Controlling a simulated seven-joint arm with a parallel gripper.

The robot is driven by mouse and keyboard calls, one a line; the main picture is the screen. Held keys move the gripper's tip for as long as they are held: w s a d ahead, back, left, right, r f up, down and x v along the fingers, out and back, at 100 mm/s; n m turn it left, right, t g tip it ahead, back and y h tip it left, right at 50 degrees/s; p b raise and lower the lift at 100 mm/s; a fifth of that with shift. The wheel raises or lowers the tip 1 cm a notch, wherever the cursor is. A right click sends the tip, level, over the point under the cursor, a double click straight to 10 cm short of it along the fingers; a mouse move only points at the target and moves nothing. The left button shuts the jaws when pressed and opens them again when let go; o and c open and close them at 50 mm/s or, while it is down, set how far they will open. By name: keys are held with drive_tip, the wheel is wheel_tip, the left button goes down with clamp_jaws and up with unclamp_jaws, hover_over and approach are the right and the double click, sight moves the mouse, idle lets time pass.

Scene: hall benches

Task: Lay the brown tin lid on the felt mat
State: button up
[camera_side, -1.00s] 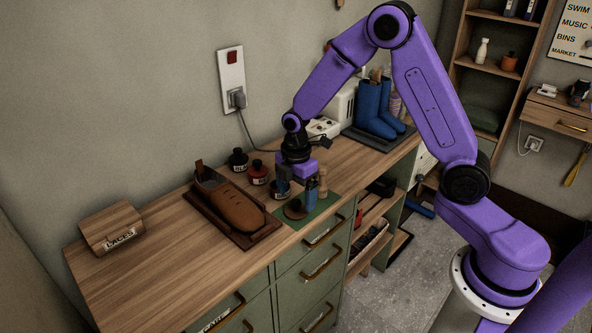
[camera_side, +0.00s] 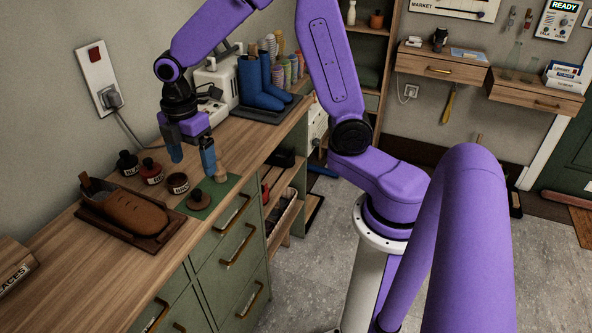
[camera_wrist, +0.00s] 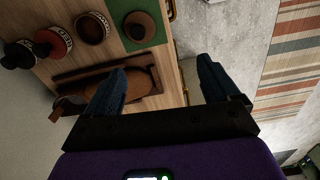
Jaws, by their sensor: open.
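The brown tin lid (camera_side: 195,203), a round disc with a knob on top, lies on the green felt mat (camera_side: 213,203) at the bench's front edge. In the wrist view, the lid (camera_wrist: 140,26) sits within the mat (camera_wrist: 119,11), knob toward the camera. My gripper (camera_side: 192,167) is open and empty above the mat, its blue fingers apart and clear of the lid. In the wrist view, my gripper (camera_wrist: 162,76) has nothing between its fingers. The brown tin (camera_side: 178,184) stands open beside the mat.
Red (camera_side: 151,173) and black (camera_side: 128,164) lidded tins stand behind. A brown shoe (camera_side: 135,212) lies in a wooden tray (camera_side: 172,236) to the left. Blue boots (camera_side: 258,88) stand farther back.

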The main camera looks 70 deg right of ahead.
drive_tip(key=s+r+m, duration=0.1)
drive_tip(key=s+m, duration=0.1)
drive_tip(key=s, duration=1.1)
drive_tip(key=s+d+r+m, duration=0.1)
drive_tip(key=s+m, duration=0.1)
drive_tip(key=s, duration=1.1)
drive_tip(key=shift+r+m, duration=0.25)
drive_tip(key=shift+m, duration=0.05)
